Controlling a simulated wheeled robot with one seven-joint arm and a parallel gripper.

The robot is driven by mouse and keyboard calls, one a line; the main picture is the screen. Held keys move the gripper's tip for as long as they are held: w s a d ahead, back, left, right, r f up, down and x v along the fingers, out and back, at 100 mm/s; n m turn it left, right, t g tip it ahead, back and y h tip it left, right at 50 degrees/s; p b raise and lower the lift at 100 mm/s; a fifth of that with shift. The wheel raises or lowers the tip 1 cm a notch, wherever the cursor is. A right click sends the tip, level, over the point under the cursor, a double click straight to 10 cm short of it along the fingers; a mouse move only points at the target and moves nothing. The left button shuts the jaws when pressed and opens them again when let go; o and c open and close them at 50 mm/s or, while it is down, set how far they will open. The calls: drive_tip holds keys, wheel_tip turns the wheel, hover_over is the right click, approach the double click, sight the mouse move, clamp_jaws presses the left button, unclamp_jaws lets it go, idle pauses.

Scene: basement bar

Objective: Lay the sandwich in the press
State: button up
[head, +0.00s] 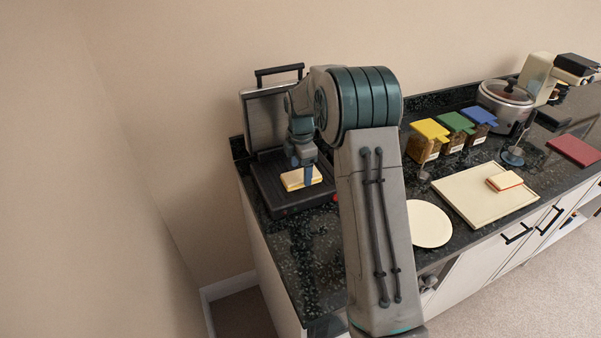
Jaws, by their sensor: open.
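The press (264,192) stands open at the left end of the counter, its lid (263,118) raised with the handle at the top. A sandwich (292,180) lies on the dark lower plate of the press, pale and yellowish. My gripper (308,178) points down right at the sandwich and is open. It covers part of the sandwich's right side, and I cannot tell whether the fingers touch it. A second sandwich (505,181) lies on the cream cutting board (470,200) to the right.
A round white plate (428,225) lies beside the board near the counter's front edge. Jars with yellow (429,130), green and blue lids stand behind. A cooker (505,100) and a red book-like item (574,150) are farther right. Bare counter lies in front of the press.

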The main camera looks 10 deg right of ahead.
sight(301, 175)
wheel_tip(301, 175, up, 10)
drive_tip(key=b, duration=0.1)
drive_tip(key=s+r+m+t, duration=0.1)
drive_tip(key=s+r+m, duration=0.45)
drive_tip(key=s, duration=0.35)
drive_tip(key=s+f+m+t, duration=0.2)
drive_tip(key=s+m, duration=1.2)
drive_tip(key=s, duration=1.1)
drive_tip(key=shift+a+f+m+t, duration=0.3)
drive_tip(key=shift+a+m, duration=0.05)
drive_tip(key=shift+s, duration=0.1)
